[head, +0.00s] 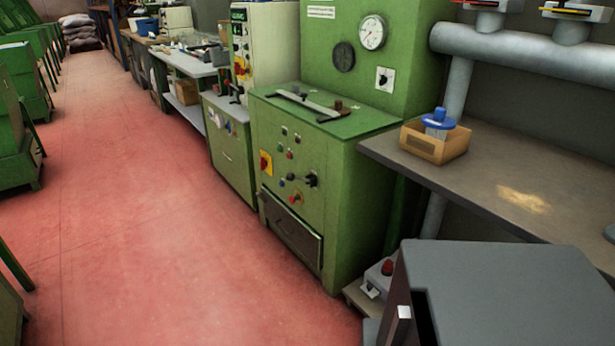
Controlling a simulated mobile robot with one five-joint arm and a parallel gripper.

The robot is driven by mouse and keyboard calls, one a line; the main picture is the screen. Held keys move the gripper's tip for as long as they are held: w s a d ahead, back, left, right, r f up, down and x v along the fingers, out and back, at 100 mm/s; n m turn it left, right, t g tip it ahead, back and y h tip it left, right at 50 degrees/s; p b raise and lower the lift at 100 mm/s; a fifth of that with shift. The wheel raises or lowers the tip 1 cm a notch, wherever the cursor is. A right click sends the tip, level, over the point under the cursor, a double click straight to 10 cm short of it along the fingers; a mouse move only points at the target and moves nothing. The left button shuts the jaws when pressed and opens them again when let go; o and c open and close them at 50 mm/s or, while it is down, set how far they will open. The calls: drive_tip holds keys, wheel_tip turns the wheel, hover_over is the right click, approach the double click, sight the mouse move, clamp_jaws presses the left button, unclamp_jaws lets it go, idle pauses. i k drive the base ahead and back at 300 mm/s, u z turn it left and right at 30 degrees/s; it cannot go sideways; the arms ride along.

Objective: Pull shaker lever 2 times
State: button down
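I cannot make out for certain which part is the shaker lever. A green machine (345,190) stands at the centre, with knobs, buttons and a dark lever-like knob (311,180) on its front. A silver bar (310,106) lies across its top. My gripper is not in view.
A grey box-shaped body (510,285) fills the lower right, beside a small box with a red button (388,267). A table (490,195) at right holds a cardboard box (436,148) with a blue-topped item (439,119). Green machines line the left. The red floor (150,200) between is clear.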

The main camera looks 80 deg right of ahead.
sight(290, 177)
drive_tip(key=z, duration=1.35)
drive_tip(key=k, duration=0.35)
drive_tip(key=z, duration=0.15)
drive_tip(key=i, duration=0.5)
